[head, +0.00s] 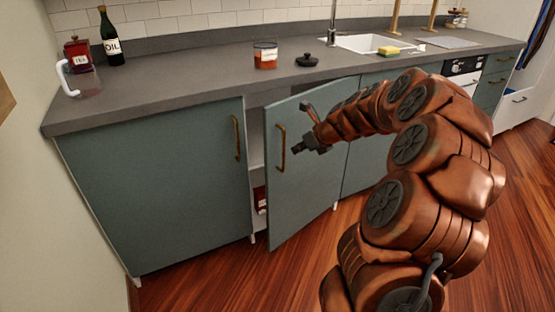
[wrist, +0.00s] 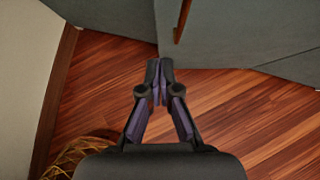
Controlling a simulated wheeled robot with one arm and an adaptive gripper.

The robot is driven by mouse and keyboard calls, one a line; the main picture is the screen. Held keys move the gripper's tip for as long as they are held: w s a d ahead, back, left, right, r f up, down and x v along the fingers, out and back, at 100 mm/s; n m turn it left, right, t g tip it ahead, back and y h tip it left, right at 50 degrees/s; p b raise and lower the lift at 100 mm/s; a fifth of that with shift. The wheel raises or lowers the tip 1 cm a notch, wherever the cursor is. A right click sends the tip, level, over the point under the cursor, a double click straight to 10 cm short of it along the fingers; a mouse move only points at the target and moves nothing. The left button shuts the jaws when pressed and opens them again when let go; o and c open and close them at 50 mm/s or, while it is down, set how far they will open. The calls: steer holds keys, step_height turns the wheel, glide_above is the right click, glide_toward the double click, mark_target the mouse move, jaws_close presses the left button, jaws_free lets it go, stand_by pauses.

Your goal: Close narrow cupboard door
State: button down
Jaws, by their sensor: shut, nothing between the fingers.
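The narrow cupboard door (head: 300,185) is a grey-green panel with a brass bar handle (head: 280,147). My gripper (head: 299,149) is just right of the handle in the head view, in front of the door. I cannot tell whether it touches the door. In the wrist view the two fingers of my gripper (wrist: 158,68) are together with nothing between them. A grey-green panel (wrist: 235,35) with part of a brass handle (wrist: 183,18) shows beyond the fingertips.
A wide cupboard door (head: 150,190) left of the opening is shut. A red item (head: 261,200) sits inside the opening. The counter (head: 190,85) holds an oil bottle (head: 111,40), a jar (head: 265,56) and a black lid (head: 306,60). The wooden floor (head: 215,285) in front is clear.

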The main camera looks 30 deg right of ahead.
mark_target(270, 154)
steer(key=b+x, duration=0.1)
steer(key=x, duration=0.4)
steer(key=b+x, duration=0.1)
steer(key=x, duration=0.4)
steer(key=shift+d, duration=0.2)
steer(key=w, duration=0.3)
steer(key=shift+w+a+f+b, duration=0.1)
steer(key=shift+w+a+b, duration=0.05)
steer(key=shift+a+b, duration=0.15)
steer(key=shift+w, duration=0.35)
